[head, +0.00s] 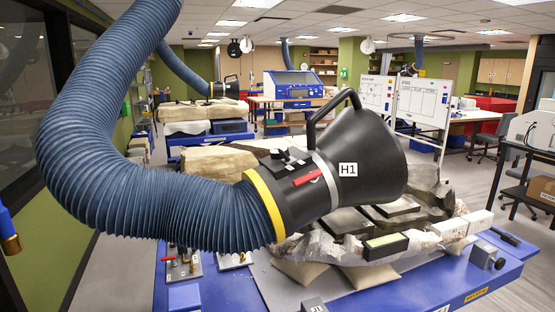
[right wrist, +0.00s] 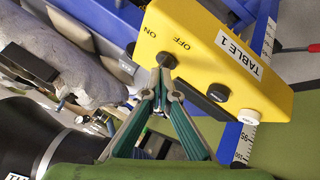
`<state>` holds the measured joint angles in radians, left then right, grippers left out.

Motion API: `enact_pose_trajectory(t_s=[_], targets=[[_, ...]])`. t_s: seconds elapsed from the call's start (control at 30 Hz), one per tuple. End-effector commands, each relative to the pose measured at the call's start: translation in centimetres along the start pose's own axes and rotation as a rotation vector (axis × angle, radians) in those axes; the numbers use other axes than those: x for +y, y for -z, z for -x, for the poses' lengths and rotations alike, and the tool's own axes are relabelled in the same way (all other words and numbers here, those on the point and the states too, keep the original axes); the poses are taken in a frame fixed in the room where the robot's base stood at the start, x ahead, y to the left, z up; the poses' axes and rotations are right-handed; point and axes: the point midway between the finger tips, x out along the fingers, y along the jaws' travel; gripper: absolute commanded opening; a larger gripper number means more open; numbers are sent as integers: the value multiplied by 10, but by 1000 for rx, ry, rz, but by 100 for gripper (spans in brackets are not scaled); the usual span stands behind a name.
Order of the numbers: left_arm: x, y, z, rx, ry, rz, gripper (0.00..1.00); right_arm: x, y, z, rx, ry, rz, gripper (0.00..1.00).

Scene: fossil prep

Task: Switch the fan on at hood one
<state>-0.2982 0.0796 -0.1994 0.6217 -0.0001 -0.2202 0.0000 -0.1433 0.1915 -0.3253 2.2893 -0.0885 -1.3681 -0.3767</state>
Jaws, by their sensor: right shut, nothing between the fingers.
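Hood one (head: 345,150) is a black cone labelled H1 on a thick blue hose (head: 150,130), with a yellow ring, a red lever and a black handle. It hangs over the table in the head view. In the right wrist view, a yellow box (right wrist: 205,50) labelled TABLE 1 carries ON and OFF marks beside a small dark knob (right wrist: 165,60). My right gripper (right wrist: 163,76) is shut and empty, its tips right at this knob. I cannot tell whether they touch it or which mark it points to. My left gripper is not in view.
Below the hood, a pale fossil block (head: 435,235) lies on the blue table (head: 420,290). Small valves and fittings (head: 182,262) sit at its near left. Part of a black cone (right wrist: 25,130) shows at the lower left of the right wrist view. A white board (head: 420,105) stands behind.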

Motion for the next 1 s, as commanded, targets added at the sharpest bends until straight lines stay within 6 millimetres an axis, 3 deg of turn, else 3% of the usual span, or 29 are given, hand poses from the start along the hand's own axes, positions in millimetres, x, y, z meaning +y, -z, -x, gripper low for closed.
enact_pose_trajectory(t_s=[0.17,0.43,0.8,1.0], targets=[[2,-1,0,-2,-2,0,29,34,61,-8,108,-99,199,0],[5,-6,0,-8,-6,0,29,98,184,1,269,-357,629,0],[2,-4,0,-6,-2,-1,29,176,339,62,326,-819,1220,0],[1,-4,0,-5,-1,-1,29,199,384,91,291,-994,1414,0]])
